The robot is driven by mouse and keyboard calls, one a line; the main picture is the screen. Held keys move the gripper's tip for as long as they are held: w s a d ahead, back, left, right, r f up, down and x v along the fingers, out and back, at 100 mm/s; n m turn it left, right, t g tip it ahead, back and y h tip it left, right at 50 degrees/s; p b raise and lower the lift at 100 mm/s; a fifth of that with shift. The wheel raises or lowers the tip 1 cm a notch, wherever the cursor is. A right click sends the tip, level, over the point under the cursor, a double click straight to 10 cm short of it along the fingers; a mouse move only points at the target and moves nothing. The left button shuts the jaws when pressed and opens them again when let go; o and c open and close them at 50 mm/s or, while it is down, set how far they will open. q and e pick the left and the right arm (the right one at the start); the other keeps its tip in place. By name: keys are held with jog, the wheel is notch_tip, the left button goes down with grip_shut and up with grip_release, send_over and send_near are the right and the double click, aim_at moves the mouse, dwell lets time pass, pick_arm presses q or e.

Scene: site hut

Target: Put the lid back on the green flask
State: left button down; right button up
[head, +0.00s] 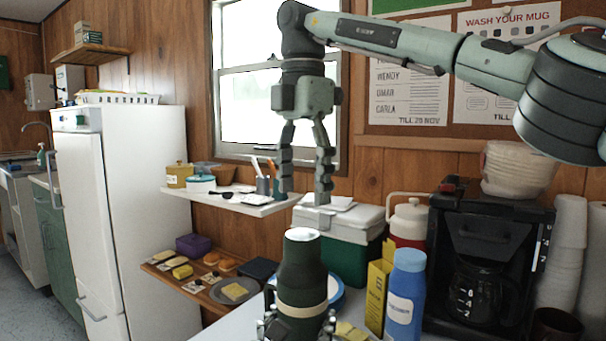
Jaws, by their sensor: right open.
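The green flask (301,268) stands upright at the bottom middle of the head view, dark green with a cream band. Its top is a round silver surface; I cannot tell whether that is the lid or the bare neck. My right gripper (304,191) points down above the flask, open, with nothing between its fingers and a gap down to the flask's top. My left gripper (300,331) shows only in part at the bottom edge, its fingers on both sides of the flask's lower body. No separate lid can be made out.
A blue bottle (405,290) and a yellow box (376,298) stand close right of the flask. Behind are a green cooler (345,255), a red and white jug (409,222) and a black coffee maker (487,262). Shelves (236,206) with food and cups are at left.

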jog(key=shift+r, duration=1.95)
pick_arm(q)
jog(key=shift+c, duration=0.9)
grip_release()
jog(key=v, duration=1.2)
